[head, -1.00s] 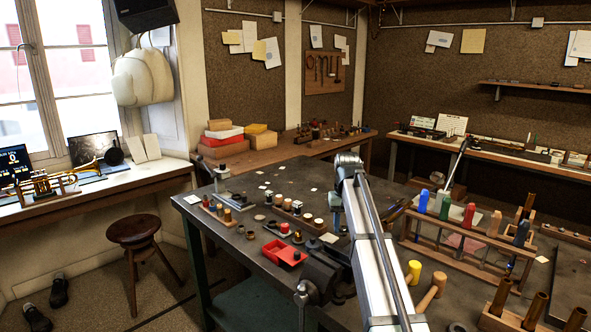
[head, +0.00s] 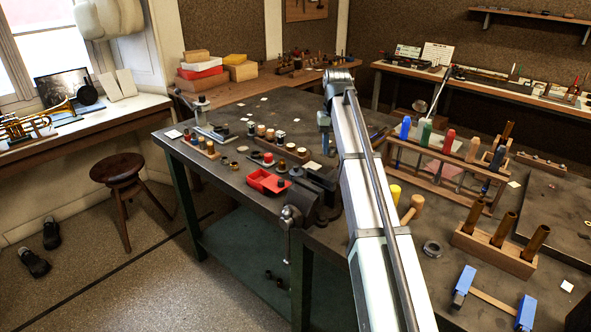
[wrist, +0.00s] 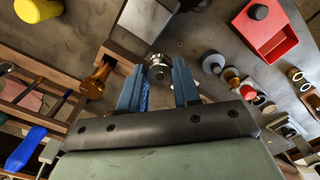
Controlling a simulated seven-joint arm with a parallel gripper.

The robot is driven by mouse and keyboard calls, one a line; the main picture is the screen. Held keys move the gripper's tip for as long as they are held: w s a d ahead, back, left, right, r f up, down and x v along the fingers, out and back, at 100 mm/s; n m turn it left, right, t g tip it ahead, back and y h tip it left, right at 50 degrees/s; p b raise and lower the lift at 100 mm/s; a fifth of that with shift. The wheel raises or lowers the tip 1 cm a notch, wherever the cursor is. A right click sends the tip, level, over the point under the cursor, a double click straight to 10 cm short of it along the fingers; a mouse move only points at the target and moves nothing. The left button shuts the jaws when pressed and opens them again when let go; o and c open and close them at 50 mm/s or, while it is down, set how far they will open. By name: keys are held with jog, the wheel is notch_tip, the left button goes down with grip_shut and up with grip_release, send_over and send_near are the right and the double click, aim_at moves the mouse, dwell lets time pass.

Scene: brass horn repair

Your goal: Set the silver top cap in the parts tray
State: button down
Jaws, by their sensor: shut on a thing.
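My gripper (wrist: 158,72) has two blue fingers, shut on a small round silver top cap (wrist: 158,62) that shows between the fingertips in the wrist view. In the head view my gripper (head: 325,122) is partly hidden by my arm above the bench, and the cap cannot be made out. The red parts tray (head: 262,182) lies on the bench, left of and nearer than my gripper. It also shows at the upper right of the wrist view (wrist: 274,44), apart from the cap, with a dark round piece in it.
A dark vise (head: 305,203) stands at the bench edge beside the tray. Racks with small caps and parts (head: 285,150) lie behind the tray. A wooden rack with coloured handles (head: 440,178) stands to the right. A yellow-headed mallet (wrist: 38,10) lies near my arm.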

aim_at(258, 173)
jog(key=w+a+f+n, duration=0.1)
jog(key=w+a+n, duration=0.15)
jog(key=a, duration=0.95)
jog(key=w+a+f+n, duration=0.2)
jog(key=a+n, duration=0.1)
jog(key=a, duration=0.9)
jog(key=shift+w+d+f+n, duration=0.15)
jog(key=shift+f+n, duration=0.4)
jog(key=shift+f, duration=1.1)
jog(key=shift+w+a+f+n, duration=0.15)
jog(key=shift+f+n, duration=0.4)
jog(key=shift+f, duration=1.05)
jog(key=shift+w+d+f+n, duration=0.15)
jog(key=shift+f+n, duration=0.4)
jog(key=shift+f, duration=1.1)
jog(key=shift+f, duration=0.15)
jog(key=c, duration=1.1)
grip_release()
notch_tip(258, 173, up, 12)
jog(key=shift+r, duration=0.2)
